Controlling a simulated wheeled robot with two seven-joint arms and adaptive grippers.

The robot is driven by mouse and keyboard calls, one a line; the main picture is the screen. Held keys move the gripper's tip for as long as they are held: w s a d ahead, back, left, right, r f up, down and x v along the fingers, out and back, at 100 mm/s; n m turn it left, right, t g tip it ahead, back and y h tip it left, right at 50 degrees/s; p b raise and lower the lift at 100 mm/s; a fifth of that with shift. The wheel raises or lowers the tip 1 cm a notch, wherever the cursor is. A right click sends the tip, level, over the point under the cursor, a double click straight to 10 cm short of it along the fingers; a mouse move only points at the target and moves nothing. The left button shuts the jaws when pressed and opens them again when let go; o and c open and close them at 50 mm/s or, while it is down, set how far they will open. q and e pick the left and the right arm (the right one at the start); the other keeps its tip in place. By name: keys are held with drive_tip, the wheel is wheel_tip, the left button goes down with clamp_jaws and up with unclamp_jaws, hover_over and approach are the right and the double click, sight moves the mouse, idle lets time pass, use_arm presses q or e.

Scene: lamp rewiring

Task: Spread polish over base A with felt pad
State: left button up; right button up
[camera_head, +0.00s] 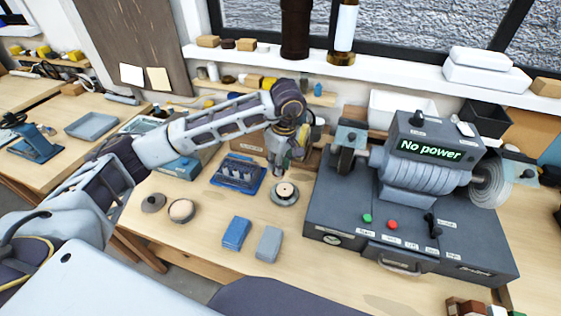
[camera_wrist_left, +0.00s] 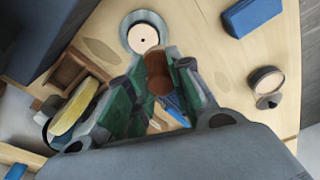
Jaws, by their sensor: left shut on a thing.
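A round grey base with a cream disc on top (camera_head: 285,191), which I take for base A, lies flat on the bench left of the grey machine. It also shows at the top of the left wrist view (camera_wrist_left: 142,36). My left gripper (camera_head: 278,160) is just above and behind it in the head view. In the left wrist view its green fingers (camera_wrist_left: 160,85) are shut on a rounded brown piece (camera_wrist_left: 158,66), probably the felt pad. Its far end shows near the disc's edge; I cannot tell whether they touch. My right gripper is in neither view.
A large grey machine (camera_head: 325,210) reading "No power" stands on the right. Blue (camera_head: 236,233) and grey (camera_head: 269,243) blocks lie in front. A blue rack (camera_head: 238,173) and a round tan-topped piece (camera_head: 181,210) are to the left. Bare bench lies between them.

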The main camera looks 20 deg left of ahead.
use_arm(q)
drive_tip(key=shift+s+r+p, duration=0.3)
drive_tip(key=shift+s+r, duration=0.6)
drive_tip(key=shift+s, duration=0.1)
drive_tip(key=shift+s+r, duration=0.65)
drive_tip(key=shift+s, duration=0.2)
drive_tip(key=shift+d, duration=0.1)
